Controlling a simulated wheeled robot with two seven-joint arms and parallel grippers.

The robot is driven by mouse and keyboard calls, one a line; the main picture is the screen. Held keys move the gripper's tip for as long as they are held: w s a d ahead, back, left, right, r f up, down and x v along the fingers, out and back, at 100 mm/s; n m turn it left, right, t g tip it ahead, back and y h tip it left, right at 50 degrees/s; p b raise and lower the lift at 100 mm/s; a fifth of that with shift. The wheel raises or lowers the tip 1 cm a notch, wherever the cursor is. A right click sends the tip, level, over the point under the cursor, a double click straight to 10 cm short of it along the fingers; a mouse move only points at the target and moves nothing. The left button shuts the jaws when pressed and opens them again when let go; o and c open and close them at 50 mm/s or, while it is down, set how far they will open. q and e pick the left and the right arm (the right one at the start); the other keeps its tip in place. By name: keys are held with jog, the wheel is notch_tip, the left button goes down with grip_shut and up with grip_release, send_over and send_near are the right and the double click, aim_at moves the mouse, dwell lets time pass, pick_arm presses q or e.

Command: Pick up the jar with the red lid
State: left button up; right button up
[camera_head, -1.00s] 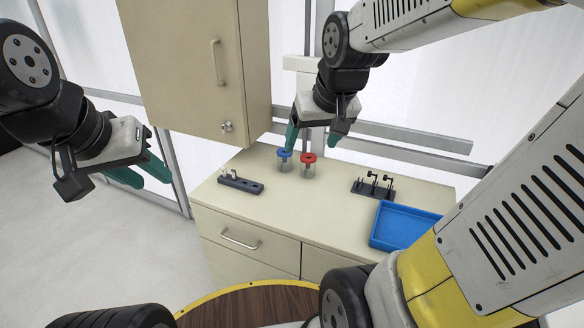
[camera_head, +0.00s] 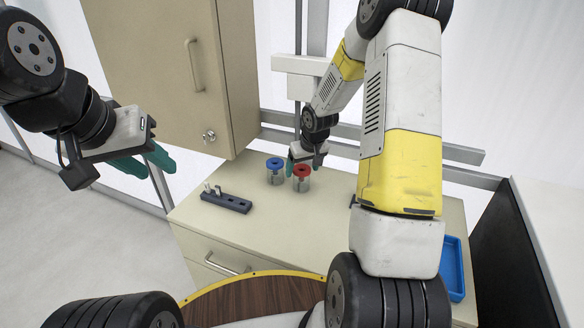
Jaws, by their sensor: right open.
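The jar with the red lid (camera_head: 301,183) stands upright on the cream counter. A matching jar with a blue lid (camera_head: 275,178) stands close to its left. My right gripper (camera_head: 304,165) is open at the red-lidded jar, with one teal finger by the lid's left side and the other behind its right side. I cannot tell whether the fingers touch the jar. My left gripper (camera_head: 147,163) hangs in the air at the left, away from the counter, with its teal fingers apart and empty.
A dark rack with small items (camera_head: 226,202) lies left of the jars. A blue tray (camera_head: 453,268) at the right is partly hidden by my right arm. A beige cabinet (camera_head: 165,70) hangs at the upper left. The counter (camera_head: 240,230) is clear in front of the jars.

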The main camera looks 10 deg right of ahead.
jog(key=x, duration=0.5)
jog(key=shift+w+f, duration=0.15)
jog(key=shift+w, duration=0.2)
jog(key=c, duration=1.4)
jog(key=shift+c, duration=0.4)
